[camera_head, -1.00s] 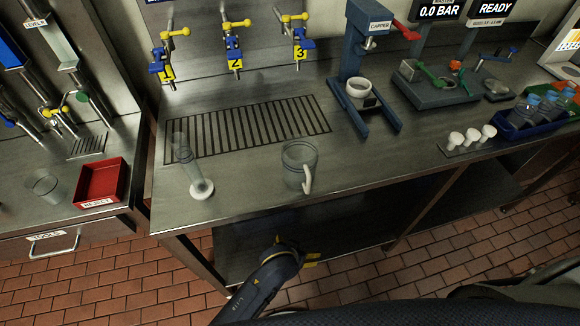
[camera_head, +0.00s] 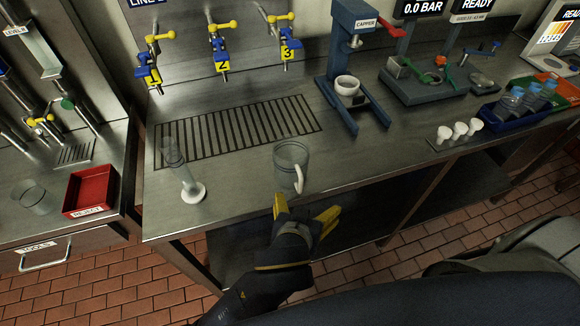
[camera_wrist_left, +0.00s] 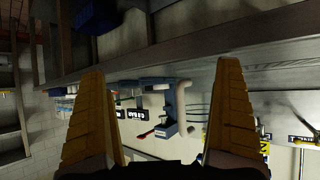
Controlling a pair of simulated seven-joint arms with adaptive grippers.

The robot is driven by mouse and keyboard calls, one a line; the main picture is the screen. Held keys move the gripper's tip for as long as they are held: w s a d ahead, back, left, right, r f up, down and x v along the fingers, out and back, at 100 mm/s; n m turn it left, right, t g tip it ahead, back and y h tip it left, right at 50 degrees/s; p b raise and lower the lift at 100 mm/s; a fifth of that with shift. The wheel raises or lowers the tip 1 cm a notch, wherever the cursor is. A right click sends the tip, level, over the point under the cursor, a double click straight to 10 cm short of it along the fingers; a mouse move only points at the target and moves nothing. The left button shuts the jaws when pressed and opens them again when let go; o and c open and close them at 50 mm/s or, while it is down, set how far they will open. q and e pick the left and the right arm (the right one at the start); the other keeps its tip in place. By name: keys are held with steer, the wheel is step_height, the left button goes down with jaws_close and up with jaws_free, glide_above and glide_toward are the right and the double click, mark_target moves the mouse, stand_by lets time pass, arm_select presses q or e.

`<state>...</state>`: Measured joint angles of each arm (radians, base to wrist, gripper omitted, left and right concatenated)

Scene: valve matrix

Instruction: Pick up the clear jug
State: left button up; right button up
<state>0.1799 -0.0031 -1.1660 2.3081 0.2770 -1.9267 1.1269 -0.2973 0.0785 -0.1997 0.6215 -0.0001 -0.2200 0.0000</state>
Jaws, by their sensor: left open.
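The clear jug (camera_head: 289,157) stands upright near the front edge of the bench, its pale handle (camera_head: 299,178) towards the front right. In the left wrist view a pale curved piece (camera_wrist_left: 187,108), which looks like the handle, shows between the fingers; the jug's clear body is hard to make out there. My left gripper (camera_head: 305,209) is open and empty, in front of the bench edge and just nearer than the jug, apart from it. Its two yellow fingers are spread wide in the left wrist view (camera_wrist_left: 163,72). My right gripper is not in view.
A clear cylinder on a white base (camera_head: 185,173) stands left of the jug. A slotted drain grate (camera_head: 240,130) lies behind. The blue capper (camera_head: 352,85) stands behind right, with white caps (camera_head: 459,131) further right. The bench's front edge lies beside my gripper.

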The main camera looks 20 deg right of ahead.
mark_target(290, 162)
arm_select(q)
steer(key=w+a+r+t, duration=0.1)
steer(key=r, duration=0.2)
steer(key=w+a+r+n+t, duration=0.1)
steer(key=w+r, duration=0.1)
steer(key=r, duration=0.1)
steer(key=w+a+r+n+t, duration=0.1)
steer(key=w+r, duration=0.1)
steer(key=r, duration=0.2)
steer(key=shift+y, duration=0.3)
steer(key=shift+t, duration=0.3)
steer(key=shift+x, duration=3.6)
steer(key=c, duration=1.6)
steer(key=shift+r, duration=0.1)
steer(key=shift+c, duration=0.2)
